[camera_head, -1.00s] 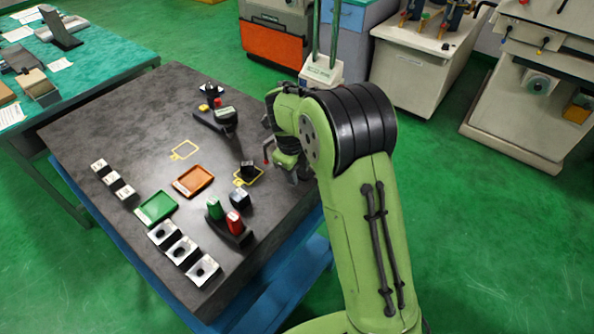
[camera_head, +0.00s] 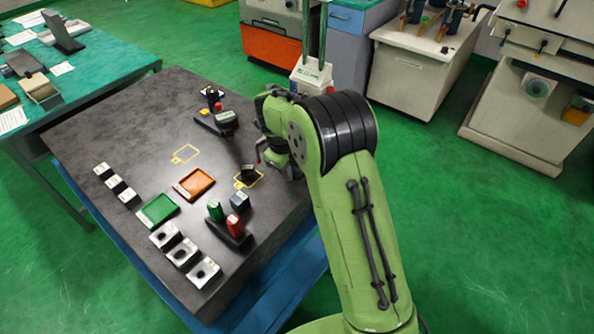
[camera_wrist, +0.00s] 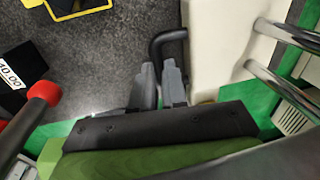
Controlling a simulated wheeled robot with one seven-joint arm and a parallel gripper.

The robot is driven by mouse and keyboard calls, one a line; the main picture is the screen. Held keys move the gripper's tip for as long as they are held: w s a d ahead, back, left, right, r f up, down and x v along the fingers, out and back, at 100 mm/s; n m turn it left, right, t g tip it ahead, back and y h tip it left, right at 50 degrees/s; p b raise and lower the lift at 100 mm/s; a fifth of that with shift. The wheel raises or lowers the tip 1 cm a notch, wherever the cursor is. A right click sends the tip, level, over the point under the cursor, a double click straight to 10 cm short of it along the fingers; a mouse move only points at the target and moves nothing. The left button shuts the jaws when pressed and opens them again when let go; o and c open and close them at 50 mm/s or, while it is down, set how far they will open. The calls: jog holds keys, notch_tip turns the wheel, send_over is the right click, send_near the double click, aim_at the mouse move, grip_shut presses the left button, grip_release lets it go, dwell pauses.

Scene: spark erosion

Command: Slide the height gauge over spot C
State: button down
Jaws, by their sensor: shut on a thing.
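The height gauge (camera_head: 312,72) shows in the head view as a pale body with tall upright columns, beyond my arm at the table's right side. In the wrist view its pale body (camera_wrist: 220,50) and chrome columns fill the right. My gripper (camera_wrist: 160,82) is shut on the gauge's black bent handle (camera_wrist: 165,40). My arm hides the gauge's lower part in the head view. Two yellow outlined spots lie on the table: an empty one (camera_head: 186,153) in the middle and one (camera_head: 256,183) with a dark object on it, left of my gripper. I cannot read their letters.
An orange tray (camera_head: 194,184), a green tray (camera_head: 158,211) and a holder with green and red pieces (camera_head: 232,236) are nearer. A dark instrument (camera_head: 220,123) stands farther back.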

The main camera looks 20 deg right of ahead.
jog(key=w+a+p, duration=0.1)
jog(key=w, duration=0.1)
jog(key=w+a, duration=0.2)
jog(key=shift+w+a+r+p, duration=0.15)
jog(key=shift+w+r+p, duration=0.1)
jog(key=shift+p, duration=0.15)
jog(key=c, duration=1.2)
grip_release()
jog(key=shift+w+a+f, duration=0.1)
jog(key=shift+f, duration=0.05)
jog(key=shift+o, duration=0.2)
notch_tip(320, 180, up, 16)
jog(key=s+a+p, duration=0.1)
jog(key=a+p, duration=0.1)
jog(key=shift+s+f+p, duration=0.25)
jog(key=shift+s+p, duration=0.05)
jog(key=shift+s, duration=0.1)
